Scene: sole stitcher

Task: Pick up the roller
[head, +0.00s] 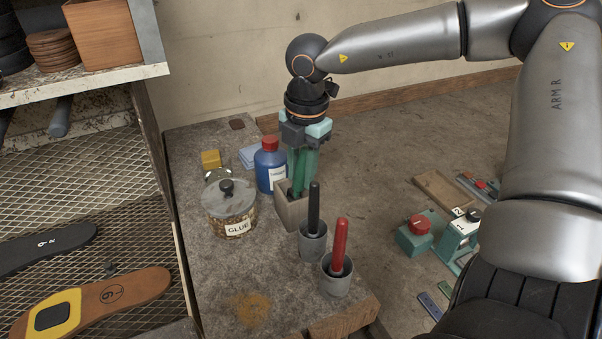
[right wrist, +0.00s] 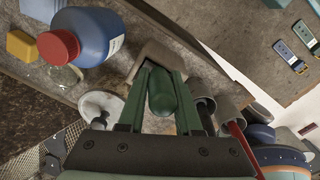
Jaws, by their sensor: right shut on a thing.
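My right gripper (head: 302,165) points down over a square beige holder (head: 290,210) on the grey bench. In the right wrist view its fingers (right wrist: 160,120) are shut on a rounded dark green handle (right wrist: 162,92), taken to be the roller's. The handle stands in the mouth of the holder (right wrist: 150,52); its lower part is hidden inside. In the head view the green fingers mostly cover the handle. My left gripper is not in view.
Close by stand a blue bottle with red cap (head: 270,165), a glue jar (head: 229,208), and two grey cups with a black handle (head: 314,210) and a red handle (head: 338,247). A rack with soles (head: 80,300) is left. Teal clamps (head: 415,235) lie right.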

